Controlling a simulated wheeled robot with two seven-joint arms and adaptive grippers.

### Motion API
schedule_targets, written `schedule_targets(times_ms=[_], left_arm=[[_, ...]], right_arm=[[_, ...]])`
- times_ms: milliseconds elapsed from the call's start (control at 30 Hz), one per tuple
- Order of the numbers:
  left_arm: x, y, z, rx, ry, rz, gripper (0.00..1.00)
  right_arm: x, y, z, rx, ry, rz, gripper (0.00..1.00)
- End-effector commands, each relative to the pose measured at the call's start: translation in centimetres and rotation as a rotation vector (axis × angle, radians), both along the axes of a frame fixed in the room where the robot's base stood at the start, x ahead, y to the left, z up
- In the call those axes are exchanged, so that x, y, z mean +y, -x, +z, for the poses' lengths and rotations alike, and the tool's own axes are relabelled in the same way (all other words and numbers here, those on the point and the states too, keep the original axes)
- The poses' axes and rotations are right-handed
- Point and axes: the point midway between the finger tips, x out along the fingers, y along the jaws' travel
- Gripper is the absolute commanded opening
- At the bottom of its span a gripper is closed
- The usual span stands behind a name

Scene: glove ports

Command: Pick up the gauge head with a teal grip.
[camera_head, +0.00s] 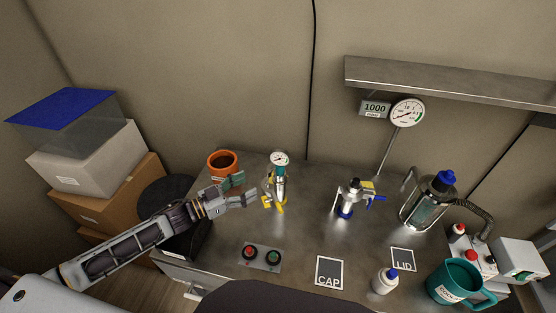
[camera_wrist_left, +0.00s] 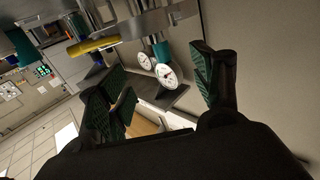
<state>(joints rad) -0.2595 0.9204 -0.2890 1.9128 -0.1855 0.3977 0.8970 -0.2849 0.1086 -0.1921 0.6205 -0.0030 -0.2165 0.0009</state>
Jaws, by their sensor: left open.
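The gauge head (camera_head: 279,159) has a small white round dial above a teal grip (camera_head: 281,171). It sits upright on top of a metal fitting (camera_head: 278,190) with a yellow handle, on the steel bench. My left gripper (camera_head: 247,189) is open and empty, just left of the fitting and apart from it. In the left wrist view, the gauge head's dial (camera_wrist_left: 168,78) and teal grip (camera_wrist_left: 162,52) show between the two spread fingers (camera_wrist_left: 160,92), beyond the tips. My right gripper is not in view.
An orange pot (camera_head: 222,162) stands behind my left gripper. A second fitting (camera_head: 348,198) with a blue handle stands right of the gauge. A button panel (camera_head: 261,257) lies in front.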

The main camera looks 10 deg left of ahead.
Motion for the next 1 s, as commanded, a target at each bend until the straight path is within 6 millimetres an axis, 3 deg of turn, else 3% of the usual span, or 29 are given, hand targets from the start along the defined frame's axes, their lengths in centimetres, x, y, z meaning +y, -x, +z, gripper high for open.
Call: schedule_targets(times_ms=[267, 667, 1000], left_arm=[[0.0, 0.1, 0.0, 0.000, 0.001, -0.006, 0.65], [-0.1, -0.1, 0.0, -0.001, 0.001, -0.005, 0.65], [-1.4, -1.4, 0.1, -0.001, 0.003, -0.004, 0.65]], right_arm=[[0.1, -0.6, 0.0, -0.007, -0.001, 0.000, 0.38], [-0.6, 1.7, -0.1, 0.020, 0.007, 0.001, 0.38], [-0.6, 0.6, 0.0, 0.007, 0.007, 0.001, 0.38]])
